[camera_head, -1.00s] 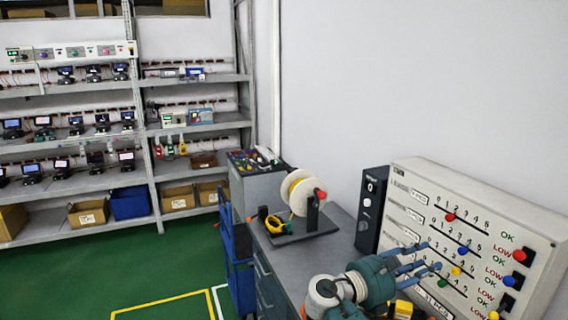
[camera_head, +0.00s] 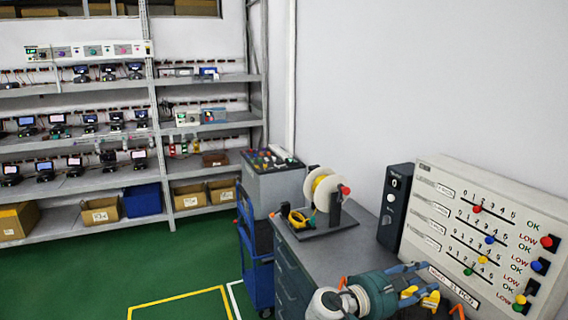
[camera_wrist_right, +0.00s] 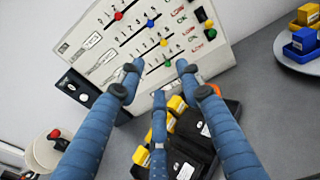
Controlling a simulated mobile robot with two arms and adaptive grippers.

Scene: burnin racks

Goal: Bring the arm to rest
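My right gripper (camera_head: 428,272) is low in the head view, in front of the slider panel (camera_head: 440,165). Its blue fingers are spread apart with nothing between them. In the right wrist view the open fingers (camera_wrist_right: 158,75) point toward the panel (camera_wrist_right: 80,35), and a gap to it appears to remain. The panel's red, blue, yellow and green slider knobs show beyond the fingertips. My left gripper is not in view.
A dark control box (camera_head: 394,205) stands left of the panel on the grey bench (camera_head: 335,255). A white spool (camera_head: 322,190) on a stand is further left. Black cases (camera_wrist_right: 190,145) and yellow items lie below the fingers. A blue cart (camera_head: 257,265) stands beside the bench.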

